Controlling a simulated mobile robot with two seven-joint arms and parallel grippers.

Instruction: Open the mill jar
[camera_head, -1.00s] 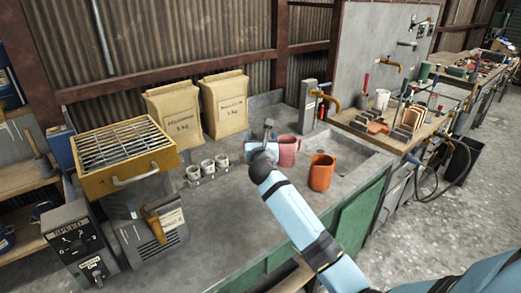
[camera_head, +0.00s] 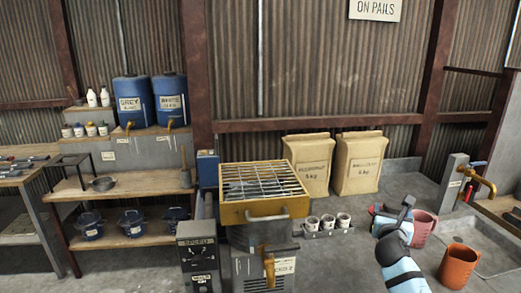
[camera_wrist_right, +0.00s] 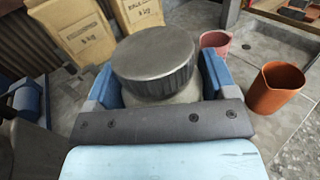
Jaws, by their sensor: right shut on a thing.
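The mill jar (camera_wrist_right: 155,62) shows in the right wrist view as a squat grey metal jar with a wide, ridged dark lid. My right gripper (camera_wrist_right: 160,85) is shut on it, with one blue finger on each side. The lid is on the jar, and the jar's lower part is hidden behind the gripper's dark crossbar. In the head view my right gripper (camera_head: 392,220) is over the bench, just left of a pink jug (camera_head: 423,230); the jar cannot be made out clearly there. My left gripper is not in view.
An orange jug (camera_head: 457,266) stands to the right, near the sink. Several small cups (camera_head: 327,222) stand in a rack left of the gripper. Two paper sacks (camera_head: 358,163) stand behind. A yellow grated box (camera_head: 264,190) is farther left. Bare bench lies between cups and gripper.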

